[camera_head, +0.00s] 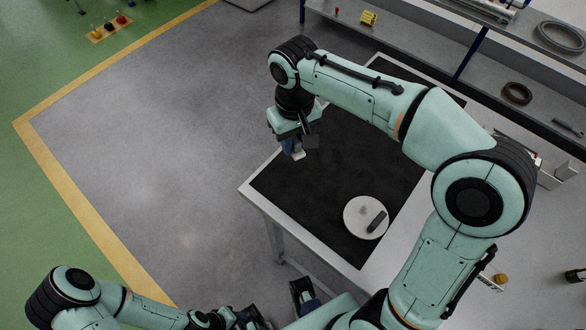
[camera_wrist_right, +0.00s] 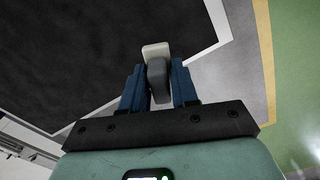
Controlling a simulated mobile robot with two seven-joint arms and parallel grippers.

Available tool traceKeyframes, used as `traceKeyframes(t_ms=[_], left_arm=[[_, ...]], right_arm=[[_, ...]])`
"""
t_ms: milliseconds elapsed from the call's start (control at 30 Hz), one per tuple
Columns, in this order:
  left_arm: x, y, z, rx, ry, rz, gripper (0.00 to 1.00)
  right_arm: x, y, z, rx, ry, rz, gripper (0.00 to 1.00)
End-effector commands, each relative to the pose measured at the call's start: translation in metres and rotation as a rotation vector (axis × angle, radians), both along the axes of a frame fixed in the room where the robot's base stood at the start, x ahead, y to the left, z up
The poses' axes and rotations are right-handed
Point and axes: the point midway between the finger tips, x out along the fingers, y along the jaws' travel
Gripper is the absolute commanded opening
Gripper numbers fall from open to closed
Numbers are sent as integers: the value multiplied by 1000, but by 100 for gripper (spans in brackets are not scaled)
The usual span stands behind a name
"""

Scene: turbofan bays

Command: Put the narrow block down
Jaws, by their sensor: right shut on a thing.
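The pale end also shows below the fingers in the head view. My left gripper (camera_head: 303,296) is low at the bottom edge, partly seen, and its jaws are unclear.
A white round plate (camera_head: 356,207) with a dark grey piece (camera_head: 376,221) on it lies on the near part of the mat. The rest of the mat is mostly clear. A shelf (camera_head: 440,48) with rings and parts stands behind the table. Open floor lies left.

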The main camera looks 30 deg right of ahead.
Motion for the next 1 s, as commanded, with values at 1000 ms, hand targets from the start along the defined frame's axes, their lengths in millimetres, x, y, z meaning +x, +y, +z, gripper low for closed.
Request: traceKeyframes(t_ms=[1000], left_arm=[[-6, 0, -20, 0, 7, 0, 43]], right_arm=[[0, 0, -116, 0, -1, -1, 4]])
